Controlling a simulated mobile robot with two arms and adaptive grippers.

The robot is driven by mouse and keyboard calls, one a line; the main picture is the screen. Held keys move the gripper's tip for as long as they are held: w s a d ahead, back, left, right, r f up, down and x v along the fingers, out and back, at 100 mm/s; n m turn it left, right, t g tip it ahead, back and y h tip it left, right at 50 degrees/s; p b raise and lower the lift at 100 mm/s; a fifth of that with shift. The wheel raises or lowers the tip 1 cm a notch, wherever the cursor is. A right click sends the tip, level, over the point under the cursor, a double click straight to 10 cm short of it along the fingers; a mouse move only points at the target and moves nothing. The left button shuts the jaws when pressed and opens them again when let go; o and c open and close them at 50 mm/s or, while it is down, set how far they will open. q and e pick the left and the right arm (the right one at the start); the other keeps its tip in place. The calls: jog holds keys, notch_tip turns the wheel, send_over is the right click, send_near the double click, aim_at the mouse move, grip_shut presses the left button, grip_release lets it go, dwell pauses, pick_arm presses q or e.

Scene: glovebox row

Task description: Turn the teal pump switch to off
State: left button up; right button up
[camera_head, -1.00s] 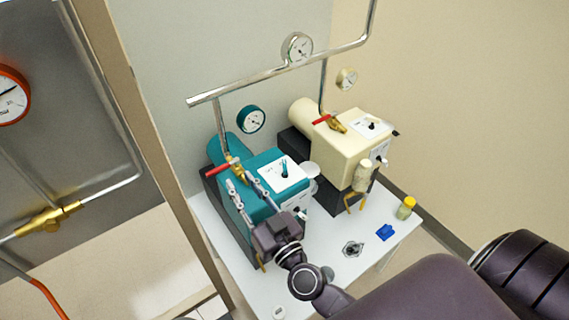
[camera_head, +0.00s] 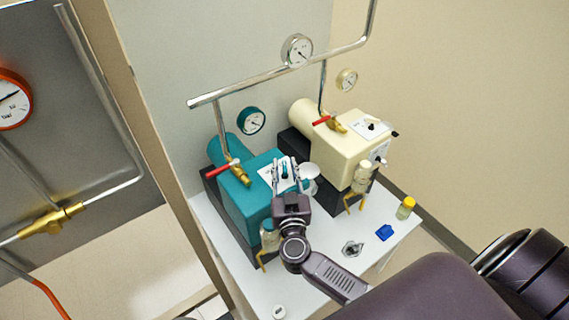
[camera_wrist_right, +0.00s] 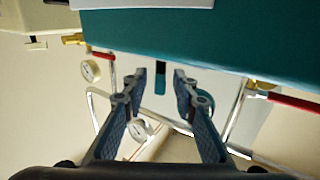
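The teal pump (camera_head: 243,203) stands on a white bench, with a white switch plate (camera_head: 265,179) on its top. My right gripper (camera_head: 285,170) is over this plate, its two fingers open and spread. The small teal pump switch (camera_head: 284,170) shows between the fingers. In the right wrist view the switch (camera_wrist_right: 160,82) hangs between the fingertips of my right gripper (camera_wrist_right: 160,74), with a gap on both sides. The teal pump body (camera_wrist_right: 210,45) fills the top of that view. The switch markings are hidden or too small to read. My left gripper is not in view.
A cream pump (camera_head: 350,140) stands to the right. Red-handled valves (camera_head: 224,168) and a metal pipe (camera_head: 255,83) rise behind the pumps. A blue object (camera_head: 384,232) and a yellow-capped jar (camera_head: 405,208) sit on the bench (camera_head: 320,258). A partition edge (camera_head: 150,150) is at left.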

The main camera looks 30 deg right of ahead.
jog(key=shift+w+d, duration=0.2)
jog(key=shift+w, duration=0.3)
jog(key=shift+c, duration=0.2)
grip_shut()
